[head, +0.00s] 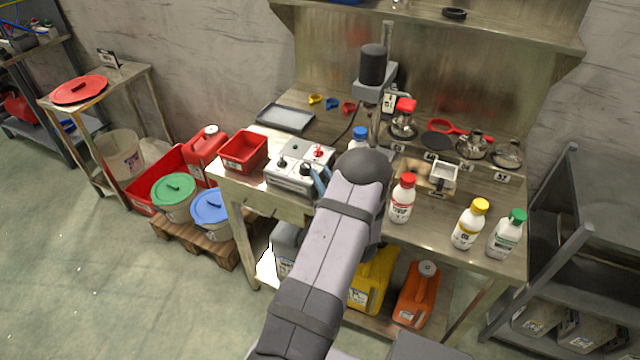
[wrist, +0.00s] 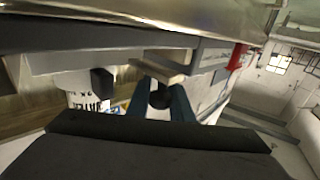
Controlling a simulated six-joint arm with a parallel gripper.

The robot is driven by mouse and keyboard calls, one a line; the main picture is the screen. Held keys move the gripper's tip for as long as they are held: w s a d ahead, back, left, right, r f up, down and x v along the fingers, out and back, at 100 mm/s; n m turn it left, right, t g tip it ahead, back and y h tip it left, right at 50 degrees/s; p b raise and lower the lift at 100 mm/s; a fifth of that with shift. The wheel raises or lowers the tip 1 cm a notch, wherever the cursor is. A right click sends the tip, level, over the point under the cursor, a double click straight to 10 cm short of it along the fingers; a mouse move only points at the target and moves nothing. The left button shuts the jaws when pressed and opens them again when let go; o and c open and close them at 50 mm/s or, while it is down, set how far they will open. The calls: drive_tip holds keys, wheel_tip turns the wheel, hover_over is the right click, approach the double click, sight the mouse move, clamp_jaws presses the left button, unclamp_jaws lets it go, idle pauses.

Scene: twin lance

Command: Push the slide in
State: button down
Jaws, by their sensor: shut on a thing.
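A light metal box (head: 291,176) with dark knobs and a red part on top sits near the front edge of the bench. My gripper (head: 320,182) is at its right end, with blue fingers partly hidden behind my arm. In the wrist view, the fingers of my gripper (wrist: 160,113) are closed around a small dark knob (wrist: 159,98). The knob sits by the end of a pale flat bar (wrist: 158,70), which looks like the slide. How far the bar stands out of the box cannot be told.
A red bin (head: 243,151) stands left of the box, and a grey tray (head: 286,118) lies behind it. A red-capped bottle (head: 402,198) and other bottles stand to the right. A steel stand (head: 373,80) rises behind my arm.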

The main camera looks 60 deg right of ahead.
drive_tip(key=shift+d, duration=0.95)
drive_tip(key=c, duration=1.6)
unclamp_jaws()
drive_tip(key=shift+a, duration=0.1)
